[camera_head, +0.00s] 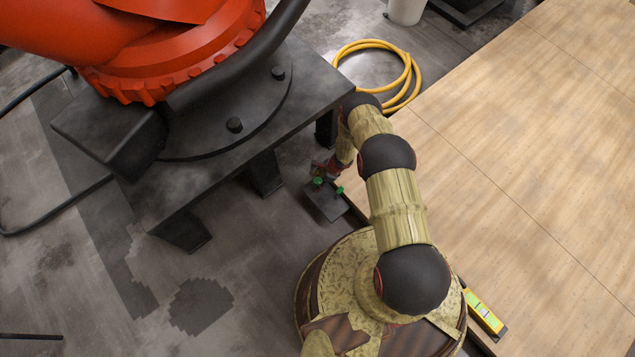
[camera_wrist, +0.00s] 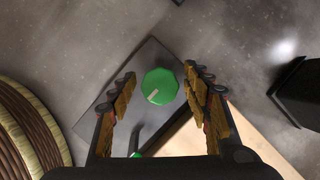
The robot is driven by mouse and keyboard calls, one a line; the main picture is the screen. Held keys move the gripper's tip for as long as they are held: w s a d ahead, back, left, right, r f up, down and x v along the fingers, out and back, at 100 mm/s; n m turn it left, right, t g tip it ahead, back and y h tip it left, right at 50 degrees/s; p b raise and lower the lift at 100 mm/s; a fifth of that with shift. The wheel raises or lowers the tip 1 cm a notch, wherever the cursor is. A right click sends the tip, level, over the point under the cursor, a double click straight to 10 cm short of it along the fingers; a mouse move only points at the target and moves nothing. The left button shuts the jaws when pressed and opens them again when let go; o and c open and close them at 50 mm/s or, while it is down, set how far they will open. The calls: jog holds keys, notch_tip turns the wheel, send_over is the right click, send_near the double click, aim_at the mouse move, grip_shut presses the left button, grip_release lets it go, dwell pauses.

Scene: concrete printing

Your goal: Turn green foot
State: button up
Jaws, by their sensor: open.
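A green foot (camera_wrist: 160,87), a faceted round knob with a small pale mark on top, stands over a dark grey plate (camera_wrist: 150,58) in the wrist view. My gripper (camera_wrist: 160,74) is open, with one finger on each side of the green foot and a visible gap on both sides. In the head view my gripper (camera_head: 322,169) is at the left green foot (camera_head: 318,181), above the plate (camera_head: 324,207) near the floor. A second green piece (camera_head: 339,190) stands to its right. The wrist view shows a green bit at the bottom, partly hidden by my gripper.
A wooden platform (camera_head: 530,130) fills the right side. A dark metal pedestal (camera_head: 235,150) bearing an orange robot (camera_head: 160,50) stands at the left. A yellow hose (camera_head: 410,75) lies coiled behind. A yellow level (camera_head: 482,312) lies by the platform edge. Concrete floor is open at lower left.

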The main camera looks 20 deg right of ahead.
jog(key=shift+c, duration=0.3)
jog(key=c, duration=1.1)
jog(key=shift+r+m+p, duration=0.1)
jog(key=shift+m+p, duration=0.2)
jog(key=shift+p, duration=0.1)
jog(key=shift+r+m+p, duration=0.1)
jog(key=shift+m+p, duration=0.4)
jog(key=shift+p, duration=0.05)
jog(key=m+t+h+p, duration=0.1)
jog(key=m+p, duration=0.2)
jog(key=shift+m+t, duration=0.3)
jog(key=m+h+p, duration=0.1)
jog(key=m+p, duration=0.1)
jog(key=m, duration=0.1)
jog(key=shift+t, duration=0.3)
jog(key=shift+m+t+h+p, duration=0.3)
jog(key=shift+m+h+p, duration=0.4)
jog(key=shift+m, duration=1)
